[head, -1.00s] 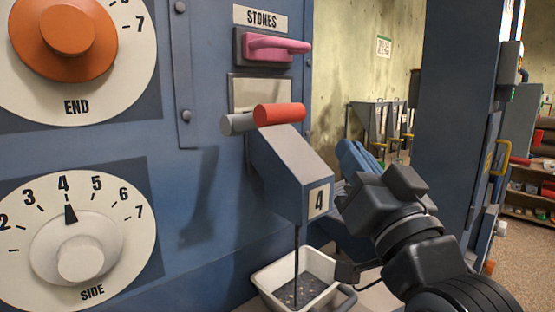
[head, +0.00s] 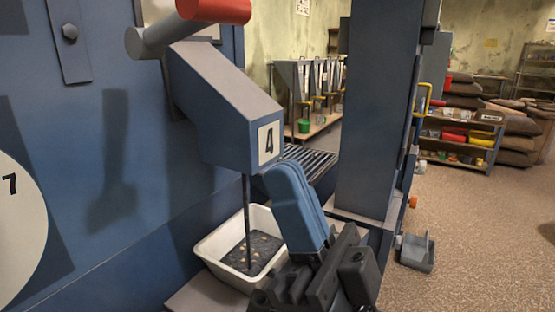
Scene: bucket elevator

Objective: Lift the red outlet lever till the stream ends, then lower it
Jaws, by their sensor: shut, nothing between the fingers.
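The red outlet lever (head: 214,10) is at the top of the head view, cut by its edge, with a grey bar (head: 155,38) at its left end. Below it is the grey-blue outlet spout (head: 225,105), labelled 4. A thin dark stream (head: 247,205) runs from the spout's mouth into a white tray (head: 215,250) holding dark material with pale bits. My gripper (head: 282,172) has blue fingers, shut and empty, pointing up beside the spout's lower right edge. It is below and right of the lever, apart from it, and covers the tray's right side.
The blue machine wall (head: 110,140) fills the left. A blue column (head: 375,110) stands just behind and right of my gripper. A grated surface (head: 310,162) lies behind the spout. Shelves with sacks (head: 510,130) are at the back right. The floor (head: 480,220) at right is mostly clear.

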